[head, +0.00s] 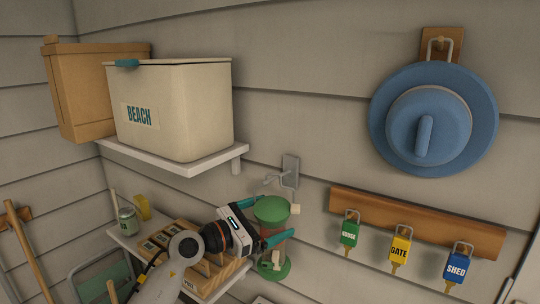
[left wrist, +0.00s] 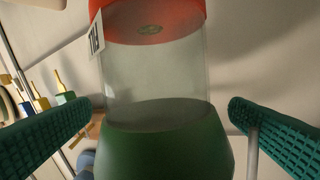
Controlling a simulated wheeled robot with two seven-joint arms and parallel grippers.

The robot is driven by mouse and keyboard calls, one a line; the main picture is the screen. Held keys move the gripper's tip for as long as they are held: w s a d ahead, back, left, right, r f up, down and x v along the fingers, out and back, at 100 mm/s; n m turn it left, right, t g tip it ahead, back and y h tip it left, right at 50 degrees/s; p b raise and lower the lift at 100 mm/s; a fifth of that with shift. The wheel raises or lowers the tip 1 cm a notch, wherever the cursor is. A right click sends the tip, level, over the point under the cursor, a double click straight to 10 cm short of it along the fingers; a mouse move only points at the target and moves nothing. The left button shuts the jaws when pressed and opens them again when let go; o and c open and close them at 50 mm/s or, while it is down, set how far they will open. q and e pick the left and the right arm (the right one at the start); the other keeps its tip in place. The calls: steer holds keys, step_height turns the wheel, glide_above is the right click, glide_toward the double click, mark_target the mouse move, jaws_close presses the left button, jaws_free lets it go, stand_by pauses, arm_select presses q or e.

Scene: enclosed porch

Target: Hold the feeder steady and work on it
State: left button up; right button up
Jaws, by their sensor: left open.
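The feeder has a green lid (head: 272,209) and a green lower rim (head: 274,270) in the head view, beside the wall hook (head: 290,170). In the left wrist view its clear tube (left wrist: 155,75) fills the middle, with a green part (left wrist: 165,145) below and a red-orange part (left wrist: 150,20) above, bearing a small white tag. My left gripper (head: 268,221) is open, its teal fingers on either side of the feeder. The left wrist view shows the fingers apart (left wrist: 160,112), with a gap at each side of the tube. Part of the feeder's body is hidden behind a finger. My right gripper is out of view.
A shelf (head: 190,163) above left bears the BEACH bin (head: 180,110) and a wooden box (head: 80,90). A lower shelf (head: 128,240) holds a jar (head: 128,220) and a wooden divided box (head: 200,285). Tagged keys hang from a rail (head: 420,222) at right, below a blue hat-shaped thing (head: 433,120).

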arm_select(q)
steer(key=shift+a, duration=0.1)
steer(key=shift+s+a+r+p, duration=0.25)
steer(key=shift+s+a, duration=0.35)
steer(key=shift+a, duration=0.2)
steer(key=shift+s+a+r+p, duration=0.15)
steer(key=shift+s+a+r, duration=0.1)
steer(key=shift+s+a, duration=0.45)
steer(key=shift+w+a, duration=0.1)
steer(key=shift+a, duration=0.05)
